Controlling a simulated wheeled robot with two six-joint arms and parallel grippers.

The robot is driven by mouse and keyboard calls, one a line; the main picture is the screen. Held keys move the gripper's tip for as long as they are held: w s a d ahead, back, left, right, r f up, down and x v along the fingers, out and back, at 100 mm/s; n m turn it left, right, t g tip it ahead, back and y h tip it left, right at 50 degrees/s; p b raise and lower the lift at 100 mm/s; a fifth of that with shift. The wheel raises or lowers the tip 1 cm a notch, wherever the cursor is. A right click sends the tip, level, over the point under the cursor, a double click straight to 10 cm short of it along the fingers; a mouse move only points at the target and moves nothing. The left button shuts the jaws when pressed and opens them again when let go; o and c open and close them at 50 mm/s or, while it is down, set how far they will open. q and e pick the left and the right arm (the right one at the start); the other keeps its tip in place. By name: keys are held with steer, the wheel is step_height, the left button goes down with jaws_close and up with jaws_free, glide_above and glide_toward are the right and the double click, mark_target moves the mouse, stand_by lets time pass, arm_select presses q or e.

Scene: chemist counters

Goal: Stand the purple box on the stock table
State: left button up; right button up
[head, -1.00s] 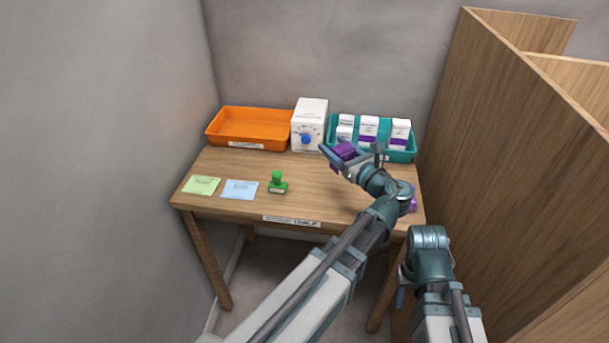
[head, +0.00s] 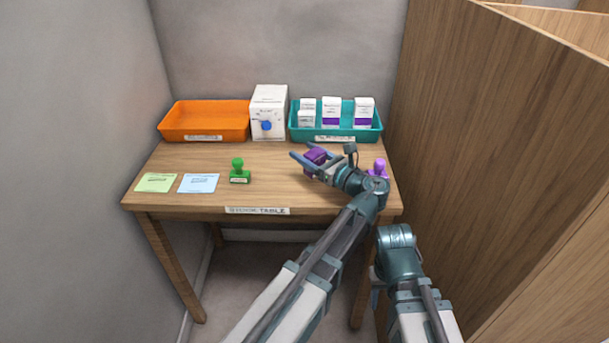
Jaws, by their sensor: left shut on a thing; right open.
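The stock table (head: 270,181) is a wooden table with a "STOCK TABLE" label on its front edge. My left gripper (head: 312,164) is over its right half, shut on the purple box (head: 316,156). The box is small, dark purple and partly hidden by the fingers. It is at or just above the tabletop, in front of the teal tray; I cannot tell whether it touches the wood. My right gripper (head: 377,287) is low in front of the table's right front corner, mostly hidden by its own arm, and holds nothing that I can see.
An orange tray (head: 163,131), a white box with a blue knob (head: 268,100) and a teal tray (head: 350,137) with several white-and-purple boxes line the back. A green stamp (head: 239,172), two paper notes and a purple stamp (head: 378,168) stand nearer. A wooden partition (head: 480,180) rises at right.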

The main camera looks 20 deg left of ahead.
arm_select(q)
steer(key=shift+f, duration=0.5)
arm_select(e)
steer(key=shift+f, duration=0.5)
arm_select(q)
step_height(320, 180, down, 3)
steer(key=b, duration=0.3)
steer(key=shift+f+b, duration=0.2)
steer(key=shift+b, duration=0.1)
arm_select(e)
step_height(320, 180, down, 3)
steer(key=shift+f, duration=0.2)
arm_select(q)
steer(key=shift+f, duration=0.2)
steer(key=o, duration=1.3)
arm_select(e)
steer(key=shift+f, duration=0.15)
arm_select(q)
steer(key=shift+r, duration=0.1)
